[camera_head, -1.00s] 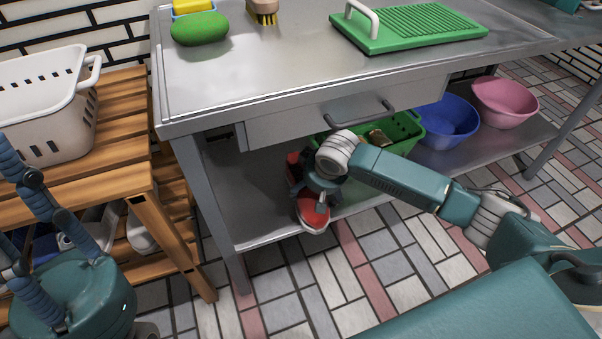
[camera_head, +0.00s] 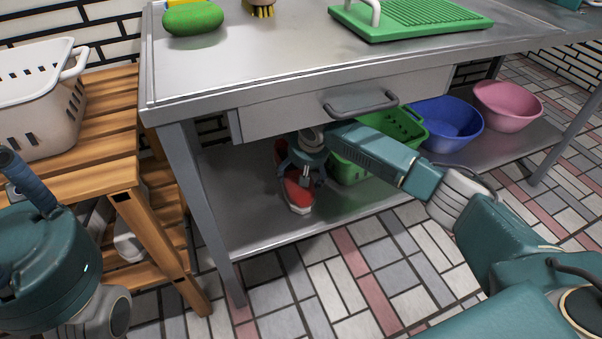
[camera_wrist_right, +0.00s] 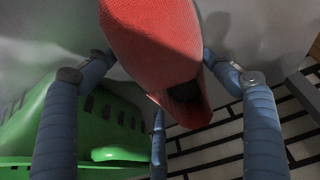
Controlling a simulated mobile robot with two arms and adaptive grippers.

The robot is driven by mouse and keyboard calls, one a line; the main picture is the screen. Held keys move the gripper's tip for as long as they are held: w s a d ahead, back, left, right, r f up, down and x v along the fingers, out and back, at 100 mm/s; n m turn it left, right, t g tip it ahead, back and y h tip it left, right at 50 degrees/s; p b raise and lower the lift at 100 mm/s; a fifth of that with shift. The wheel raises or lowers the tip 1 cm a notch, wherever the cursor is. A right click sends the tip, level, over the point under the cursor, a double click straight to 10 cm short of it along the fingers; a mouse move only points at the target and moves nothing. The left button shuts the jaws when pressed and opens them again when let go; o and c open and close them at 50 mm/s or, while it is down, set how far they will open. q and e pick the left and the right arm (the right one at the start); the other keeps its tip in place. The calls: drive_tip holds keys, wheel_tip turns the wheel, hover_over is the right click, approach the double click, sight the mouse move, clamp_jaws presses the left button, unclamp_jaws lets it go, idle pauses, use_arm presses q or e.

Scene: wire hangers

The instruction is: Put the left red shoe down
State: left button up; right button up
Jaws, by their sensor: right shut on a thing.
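A red shoe (camera_head: 297,192) with a pale sole edge is at the lower shelf of the metal table, under the drawer. My right gripper (camera_head: 303,172) is shut on it from above. In the right wrist view the red shoe (camera_wrist_right: 152,40) lies between the blue fingers of the right gripper (camera_wrist_right: 157,75). I cannot tell whether the shoe touches the shelf (camera_head: 240,215). My left gripper (camera_head: 25,185) is at the far left, partly cut off by the picture's edge.
A green basket (camera_head: 362,165) stands just right of the shoe, also in the right wrist view (camera_wrist_right: 110,125). A blue basin (camera_head: 450,125) and a pink basin (camera_head: 507,105) are farther right. The drawer handle (camera_head: 360,104) is above my right arm. A wooden rack (camera_head: 110,120) stands left.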

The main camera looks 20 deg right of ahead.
drive_tip(key=o, duration=1.3)
drive_tip(key=shift+f, duration=0.1)
drive_tip(key=shift+o, duration=0.2)
